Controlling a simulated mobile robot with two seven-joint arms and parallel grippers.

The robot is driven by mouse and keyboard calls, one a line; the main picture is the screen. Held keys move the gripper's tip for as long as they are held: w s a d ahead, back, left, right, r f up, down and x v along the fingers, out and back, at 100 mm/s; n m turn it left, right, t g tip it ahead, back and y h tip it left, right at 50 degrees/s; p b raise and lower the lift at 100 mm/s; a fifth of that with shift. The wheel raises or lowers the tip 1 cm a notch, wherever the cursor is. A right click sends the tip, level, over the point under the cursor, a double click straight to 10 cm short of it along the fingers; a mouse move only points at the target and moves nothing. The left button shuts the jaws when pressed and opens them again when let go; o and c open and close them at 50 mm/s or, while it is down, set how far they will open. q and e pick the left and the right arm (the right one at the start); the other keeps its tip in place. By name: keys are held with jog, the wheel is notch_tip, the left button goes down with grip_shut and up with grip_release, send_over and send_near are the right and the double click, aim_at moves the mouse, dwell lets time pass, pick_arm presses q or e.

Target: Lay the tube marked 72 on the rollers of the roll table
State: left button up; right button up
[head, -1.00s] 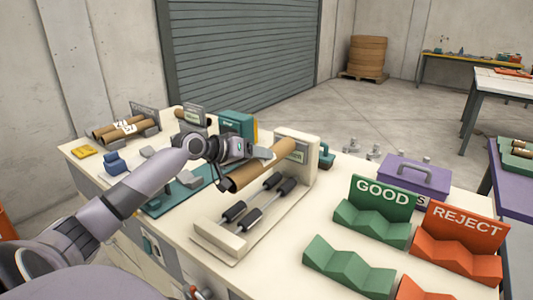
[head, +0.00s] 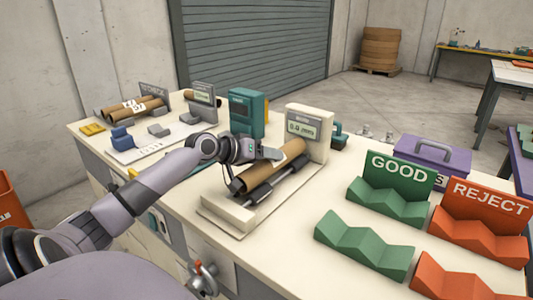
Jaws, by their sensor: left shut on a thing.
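A brown cardboard tube (head: 284,157) lies lengthwise at the black rollers (head: 258,194) of the roll table (head: 229,214). It appears to rest on or just above them; I cannot tell whether it touches. No number is readable on it. My left gripper (head: 268,154) is shut on the tube from its left side. The roll table has a white block with a small display (head: 303,127) at its far end. My right gripper is not in view.
More tubes (head: 135,107) lie at the back left, one with a white label. A teal device (head: 246,112) stands behind my gripper. The green GOOD rack (head: 388,205) and orange REJECT rack (head: 478,240) stand to the right. A purple toolbox (head: 433,163) is behind them.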

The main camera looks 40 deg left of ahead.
pick_arm(q)
jog(key=shift+f, duration=0.1)
jog(key=o, duration=1.4)
jog(key=shift+c, duration=0.2)
jog(key=shift+s, duration=0.1)
jog(key=shift+s+a+r, duration=0.15)
jog(key=shift+s+r, duration=0.1)
jog(key=shift+s, duration=0.3)
jog(key=v, duration=0.3)
jog(key=shift+s+r, duration=0.15)
jog(key=shift+s, duration=0.2)
jog(key=shift+v, duration=1)
jog(key=shift+r, duration=0.1)
